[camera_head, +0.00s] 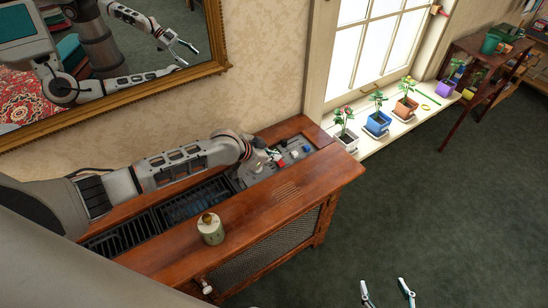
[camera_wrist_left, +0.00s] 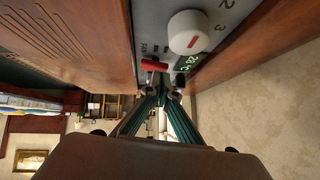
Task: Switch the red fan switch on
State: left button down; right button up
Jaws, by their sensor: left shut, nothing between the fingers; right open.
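The red fan switch (camera_wrist_left: 154,65) sticks out of the grey control panel (camera_wrist_left: 150,20) in the left wrist view, beside lettering I read only partly. It also shows as a small red spot in the head view (camera_head: 281,163). My left gripper (camera_wrist_left: 161,92) is shut and empty, its fingertips right by the switch. I cannot tell whether they touch it. A round white knob (camera_wrist_left: 188,33) with a red mark sits beside the switch, with a small green display (camera_wrist_left: 188,62) below it. My right gripper (camera_head: 388,291) is open and empty over the floor.
The panel is set in a wooden cabinet (camera_head: 270,208) with dark grilles. A small canister (camera_head: 210,229) stands on its top. Several potted plants line the windowsill (camera_head: 395,128). A framed mirror (camera_head: 150,85) hangs behind my left arm. The carpet (camera_head: 430,210) at right is clear.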

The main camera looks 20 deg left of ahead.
pick_arm(q)
jog(key=shift+f, duration=0.25)
jog(key=shift+w+a+f, duration=0.1)
jog(key=shift+a+f+g+h, duration=0.1)
jog(key=shift+f+g+h, duration=0.1)
jog(key=shift+g+h, duration=0.1)
jog(key=shift+s+d+r+p, duration=0.1)
jog(key=shift+s+d+p, duration=0.55)
jog(key=shift+p, duration=0.25)
